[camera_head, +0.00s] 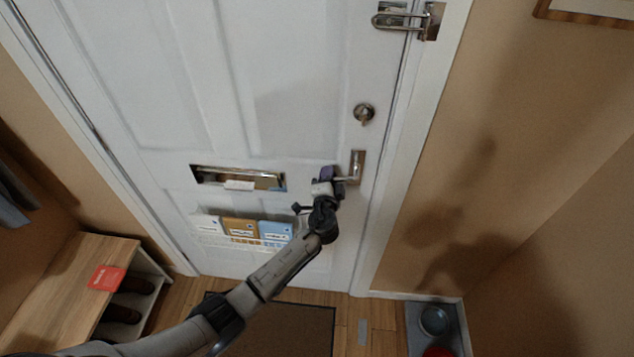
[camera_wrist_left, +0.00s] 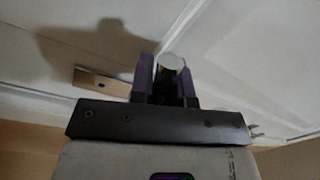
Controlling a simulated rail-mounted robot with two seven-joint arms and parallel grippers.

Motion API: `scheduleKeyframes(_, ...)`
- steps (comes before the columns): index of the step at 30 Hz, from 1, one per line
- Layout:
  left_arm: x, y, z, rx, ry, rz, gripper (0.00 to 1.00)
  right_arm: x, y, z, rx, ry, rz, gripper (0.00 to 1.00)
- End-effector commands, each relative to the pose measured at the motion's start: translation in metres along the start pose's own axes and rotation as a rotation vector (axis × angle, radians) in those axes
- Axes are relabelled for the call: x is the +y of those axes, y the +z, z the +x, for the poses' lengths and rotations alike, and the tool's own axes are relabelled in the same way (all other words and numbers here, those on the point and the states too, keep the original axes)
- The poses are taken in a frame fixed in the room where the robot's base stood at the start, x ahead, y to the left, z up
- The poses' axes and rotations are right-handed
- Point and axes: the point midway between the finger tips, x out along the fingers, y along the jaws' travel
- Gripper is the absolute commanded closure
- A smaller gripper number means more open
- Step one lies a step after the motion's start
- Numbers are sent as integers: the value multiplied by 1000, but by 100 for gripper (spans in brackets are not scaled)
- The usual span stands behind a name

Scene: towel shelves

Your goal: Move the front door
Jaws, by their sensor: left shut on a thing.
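The white front door (camera_head: 268,115) fills the upper middle of the head view and looks closed in its frame. Its lever handle (camera_head: 358,167) is on the right side, below a round lock with a key (camera_head: 363,113). My left gripper (camera_head: 327,175) is at the free end of the lever and shut on it. In the left wrist view, the handle's round end (camera_wrist_left: 171,62) shows between the fingers of my left gripper (camera_wrist_left: 172,85). The handle's plate (camera_wrist_left: 103,83) lies on the door to the left there. My right gripper is not in view.
A metal latch (camera_head: 403,20) sits at the top right of the door. A mail slot (camera_head: 237,179) and a holder with letters (camera_head: 241,230) are on the door. A shoe bench (camera_head: 70,280) stands left, a dark mat (camera_head: 290,330) in front, and a tray with bowls (camera_head: 412,318) right.

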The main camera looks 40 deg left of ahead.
Motion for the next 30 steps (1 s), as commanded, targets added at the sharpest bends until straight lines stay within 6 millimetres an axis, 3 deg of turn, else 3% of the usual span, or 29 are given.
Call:
scheduleKeyframes(1, 12, 3, -1, -2, -1, -38, 100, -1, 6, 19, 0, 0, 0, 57)
scheduleKeyframes(12, 29, 2, -2, -19, -2, -281, 100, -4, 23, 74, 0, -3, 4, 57)
scheduleKeyframes(21, 35, -1, -2, -27, -3, -398, 100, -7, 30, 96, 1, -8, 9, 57)
scheduleKeyframes(30, 34, -2, -2, -30, -3, -431, 100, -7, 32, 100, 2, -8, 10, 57)
